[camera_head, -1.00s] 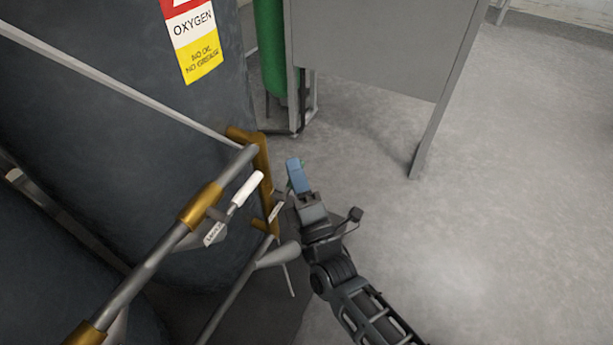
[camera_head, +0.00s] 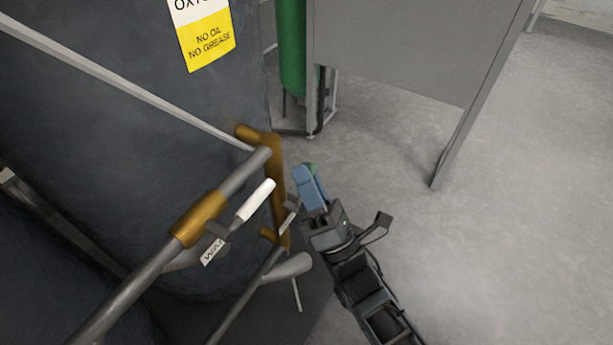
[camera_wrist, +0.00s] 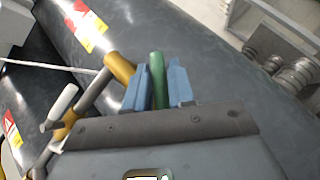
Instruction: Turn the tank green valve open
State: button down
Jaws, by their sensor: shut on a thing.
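The green valve handle (camera_wrist: 157,78) stands between the two blue fingers of my gripper (camera_wrist: 158,88) in the wrist view. In the head view only a small green tip (camera_head: 312,167) shows past my gripper (camera_head: 309,185); the fingers hide the rest of the handle. My gripper is shut on the green handle, to the right of the brass pipe fitting (camera_head: 275,180). The large dark tank (camera_head: 130,110) stands behind the pipes on the left.
A white valve handle (camera_head: 256,201) sits on the pipe left of my gripper, with a tag (camera_head: 213,252) below it. A green cylinder (camera_head: 291,60) and a grey panel (camera_head: 400,45) stand at the back. The floor (camera_head: 480,260) on the right is clear.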

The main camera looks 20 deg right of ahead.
dwell(0.3)
jog(key=c, duration=1.1)
grip_release()
jog(key=shift+p+v, duration=0.35)
jog(key=shift+v, duration=3.6)
